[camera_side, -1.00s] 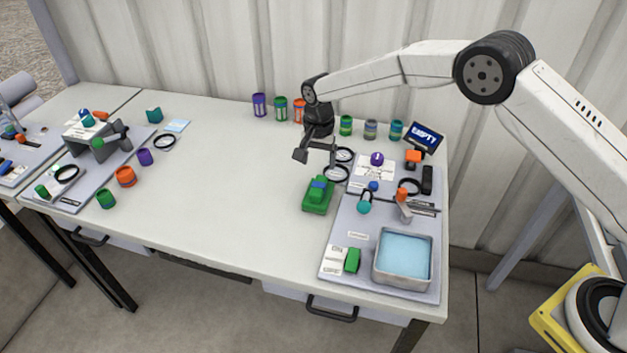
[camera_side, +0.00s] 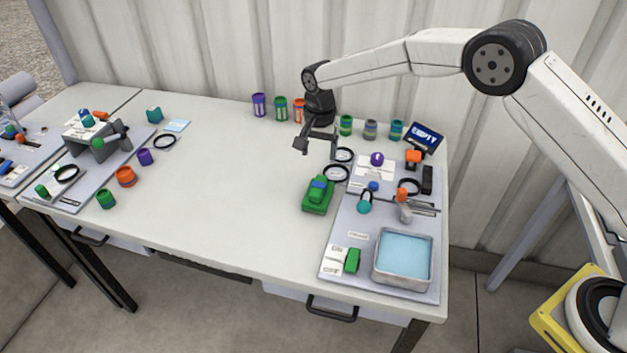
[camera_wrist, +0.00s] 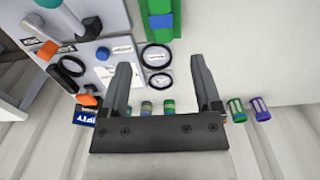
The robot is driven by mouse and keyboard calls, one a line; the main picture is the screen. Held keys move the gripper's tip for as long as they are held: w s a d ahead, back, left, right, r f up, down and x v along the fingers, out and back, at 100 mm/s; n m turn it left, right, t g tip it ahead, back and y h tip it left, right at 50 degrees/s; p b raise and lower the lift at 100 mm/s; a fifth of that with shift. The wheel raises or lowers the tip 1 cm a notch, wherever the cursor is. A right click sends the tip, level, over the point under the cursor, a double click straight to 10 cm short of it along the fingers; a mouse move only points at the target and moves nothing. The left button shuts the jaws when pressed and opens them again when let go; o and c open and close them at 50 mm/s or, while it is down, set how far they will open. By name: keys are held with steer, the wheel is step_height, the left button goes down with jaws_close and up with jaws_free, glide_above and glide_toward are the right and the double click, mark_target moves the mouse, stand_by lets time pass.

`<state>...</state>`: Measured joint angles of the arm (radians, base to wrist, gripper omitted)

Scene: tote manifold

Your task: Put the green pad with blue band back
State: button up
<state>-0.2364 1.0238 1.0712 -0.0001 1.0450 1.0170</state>
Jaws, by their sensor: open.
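The green pad with the blue band (camera_side: 316,199) lies on the bare white table, just left of the grey board's edge. Part of it shows at the top of the wrist view (camera_wrist: 160,8), with its blue patch visible. My gripper (camera_side: 317,147) is open and empty, above the table and behind the pad, apart from it. Its two fingers also show in the wrist view (camera_wrist: 160,66), spread wide with nothing between them.
Black rings (camera_side: 337,174) lie beside the pad near the board. The grey board (camera_side: 345,228) carries a blue-filled tray (camera_side: 403,258), a small green block (camera_side: 352,260) and fittings. Several coloured cups (camera_side: 346,125) line the back. The table's middle is clear.

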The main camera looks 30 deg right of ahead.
steer(key=s+d+r+n+t, duration=0.1)
steer(key=s+d+r+n, duration=0.4)
steer(key=s+d, duration=0.55)
steer(key=s+d+n, duration=0.1)
steer(key=s+n, duration=0.1)
steer(key=s, duration=0.7)
steer(key=s+d+n+t, duration=0.1)
steer(key=s+d+n, duration=0.1)
steer(key=s, duration=0.8)
steer(key=shift+s+d+r+t, duration=0.25)
steer(key=shift+r+t, duration=0.05)
steer(key=shift+r, duration=0.05)
